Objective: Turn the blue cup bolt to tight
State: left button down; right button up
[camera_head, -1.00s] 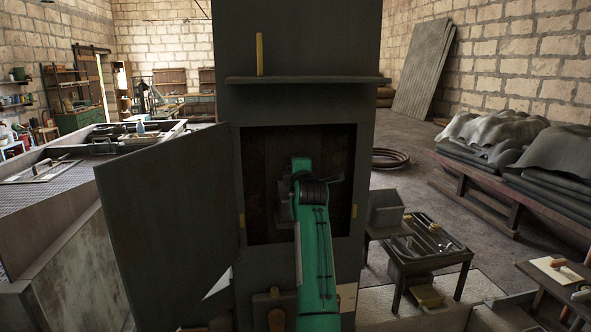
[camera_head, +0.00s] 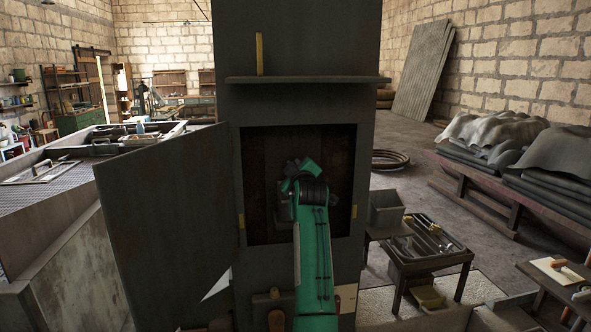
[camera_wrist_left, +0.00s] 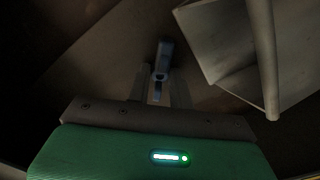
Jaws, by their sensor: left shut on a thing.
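The blue cup bolt (camera_wrist_left: 164,52) shows as a small dull blue piece in the left wrist view, in dim light. My left gripper (camera_wrist_left: 160,82) has its two fingers on either side of the blue piece's near end and is shut on it. In the head view my green left arm reaches into the dark square opening of the grey cabinet (camera_head: 300,92), and the wrist hides the fingers and the bolt. How tight the bolt sits cannot be told. My right gripper is in neither view.
The cabinet door (camera_head: 165,220) stands open to the left of the opening. A shelf (camera_head: 310,80) juts out above it. In the wrist view a pale angular panel and a rod (camera_wrist_left: 264,60) lie close to the right of the gripper. A small tool table (camera_head: 430,262) stands right of the cabinet.

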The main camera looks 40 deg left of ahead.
pick_arm(q)
jog(key=m+p, duration=0.2)
jog(key=m, duration=0.7)
dwell(0.4)
jog(key=shift+m, duration=0.3)
jog(key=c, duration=1.3)
grip_release()
jog(key=shift+o, duration=0.2)
